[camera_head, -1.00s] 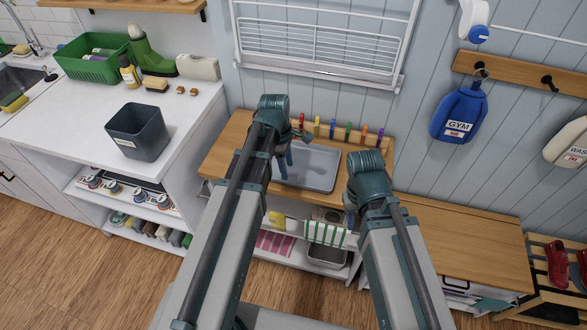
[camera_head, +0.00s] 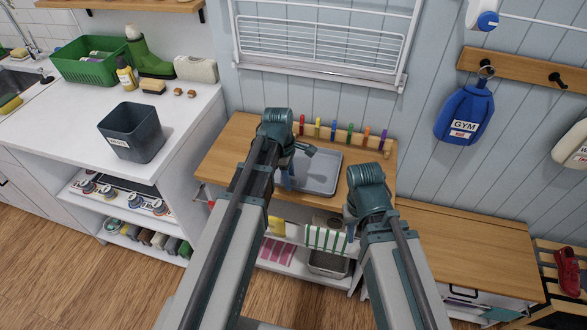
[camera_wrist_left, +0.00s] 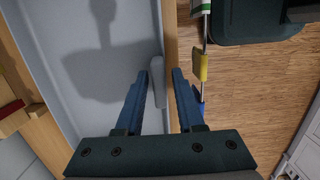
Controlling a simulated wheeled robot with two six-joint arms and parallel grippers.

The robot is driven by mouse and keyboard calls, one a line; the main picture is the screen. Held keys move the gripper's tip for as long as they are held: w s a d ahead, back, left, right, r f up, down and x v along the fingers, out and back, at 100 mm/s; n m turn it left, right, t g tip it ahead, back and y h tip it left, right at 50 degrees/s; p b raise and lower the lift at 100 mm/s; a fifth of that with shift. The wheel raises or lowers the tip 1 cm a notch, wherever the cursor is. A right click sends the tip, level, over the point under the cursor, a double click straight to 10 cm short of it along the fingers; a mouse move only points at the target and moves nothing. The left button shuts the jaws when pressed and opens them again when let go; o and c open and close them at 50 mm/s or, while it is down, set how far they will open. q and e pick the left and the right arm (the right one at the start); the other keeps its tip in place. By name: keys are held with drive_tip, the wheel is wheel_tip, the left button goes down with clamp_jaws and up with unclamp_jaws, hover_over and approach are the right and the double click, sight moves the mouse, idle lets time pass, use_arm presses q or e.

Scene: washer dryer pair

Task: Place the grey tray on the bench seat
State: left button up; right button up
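The grey tray (camera_head: 322,172) lies flat on the wooden top of the middle unit. My left gripper (camera_head: 289,178) is at the tray's left end. In the left wrist view its two blue fingers (camera_wrist_left: 160,76) stand apart, with the light grey handle or rim of the tray (camera_wrist_left: 156,82) between them. One finger is over the tray's inside and the other is outside it; I cannot tell if either touches. My right gripper is hidden behind its own wrist, near the tray's right side. The low wooden bench seat (camera_head: 465,250) is at the right and its visible top is bare.
Coloured pegs (camera_head: 340,131) line the wall behind the tray. The white counter (camera_head: 185,125) at left holds a dark bin (camera_head: 132,131) and a green basket (camera_head: 90,64).

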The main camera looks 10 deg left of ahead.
use_arm(q)
clamp_jaws()
idle(1.1)
